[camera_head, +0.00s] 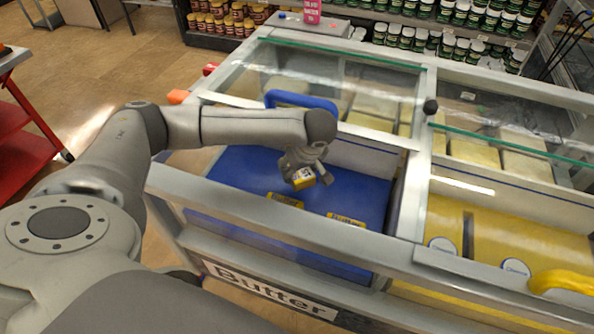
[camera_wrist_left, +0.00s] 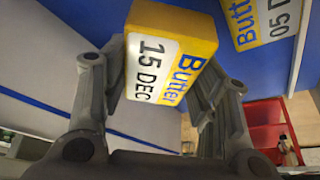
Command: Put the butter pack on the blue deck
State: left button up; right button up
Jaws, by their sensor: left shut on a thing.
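My left gripper (camera_head: 306,165) is shut on a yellow butter pack (camera_head: 303,178) and holds it over the blue deck (camera_head: 235,172) inside the display case. In the left wrist view the held butter pack (camera_wrist_left: 200,30) sits between the two fingers of the gripper (camera_wrist_left: 160,80); its label reads "Butter 15 DEC". Whether its underside touches the deck cannot be told. Two other butter packs (camera_head: 285,200) (camera_head: 347,219) lie on the deck nearer the front edge. My right gripper is not in view.
The case has a pale front rail (camera_head: 300,222) with a "Butter" sign (camera_head: 270,290) below it. A blue handle (camera_head: 300,98) and sliding glass (camera_head: 330,75) are behind the gripper. A divider (camera_head: 425,140) separates the yellow-filled bay at right. The deck's left part is bare.

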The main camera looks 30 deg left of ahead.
aim_at(297, 175)
pick_arm(q)
jog(key=shift+w+a+f, duration=0.45)
jog(key=shift+a+f, duration=0.05)
jog(key=shift+f, duration=0.3)
notch_tip(297, 175, down, 3)
jog(key=shift+r+p, duration=0.1)
jog(key=shift+p, duration=0.75)
jog(key=shift+f, duration=0.2)
jog(key=shift+f, duration=0.1)
jog(key=o, duration=1.3)
